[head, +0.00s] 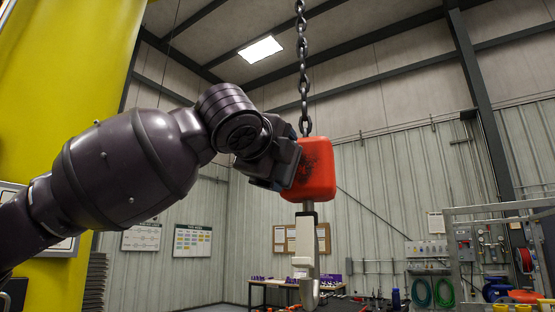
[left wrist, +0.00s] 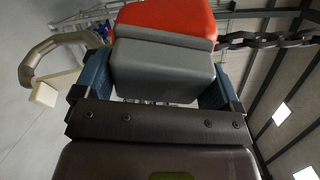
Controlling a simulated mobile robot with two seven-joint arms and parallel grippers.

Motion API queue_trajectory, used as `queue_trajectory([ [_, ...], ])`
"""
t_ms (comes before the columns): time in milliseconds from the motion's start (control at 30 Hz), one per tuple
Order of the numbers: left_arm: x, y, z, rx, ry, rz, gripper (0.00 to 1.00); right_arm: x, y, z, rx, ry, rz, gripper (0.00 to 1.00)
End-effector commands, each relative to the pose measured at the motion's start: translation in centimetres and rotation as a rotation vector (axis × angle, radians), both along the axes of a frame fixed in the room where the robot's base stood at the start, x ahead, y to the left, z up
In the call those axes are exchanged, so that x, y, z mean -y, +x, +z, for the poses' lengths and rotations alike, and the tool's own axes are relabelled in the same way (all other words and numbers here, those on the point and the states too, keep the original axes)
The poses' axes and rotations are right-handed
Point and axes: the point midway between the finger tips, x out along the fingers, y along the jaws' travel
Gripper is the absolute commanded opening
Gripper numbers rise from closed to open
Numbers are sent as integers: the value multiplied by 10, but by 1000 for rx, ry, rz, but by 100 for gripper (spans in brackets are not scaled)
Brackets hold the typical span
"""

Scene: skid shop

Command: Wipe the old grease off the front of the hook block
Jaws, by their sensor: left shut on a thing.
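The red hook block (head: 320,172) hangs from a dark chain (head: 303,70), with its metal hook (head: 307,250) below. A dark grease smear (head: 318,153) shows on the block's front. My left gripper (head: 283,165) is at the block's left side in the head view and covers part of it. In the left wrist view, the blue fingers of my left gripper (left wrist: 160,82) are shut on a grey pad (left wrist: 160,72). The pad lies right against or very close to the red block (left wrist: 165,18); I cannot tell if they touch. My right gripper is not in view.
A yellow column (head: 70,90) stands at the left. A workbench (head: 270,284) with small items is far behind, below the hook. A metal frame (head: 450,240) and coiled hoses are at the far right. The air right of the block is clear.

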Motion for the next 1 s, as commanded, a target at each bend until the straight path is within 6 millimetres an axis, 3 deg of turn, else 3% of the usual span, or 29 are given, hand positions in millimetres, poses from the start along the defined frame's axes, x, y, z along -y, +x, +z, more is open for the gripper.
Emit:
queue_trajectory([
  [1000, 6, 8, 0, 1, 0, 0, 71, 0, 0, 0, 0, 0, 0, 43],
])
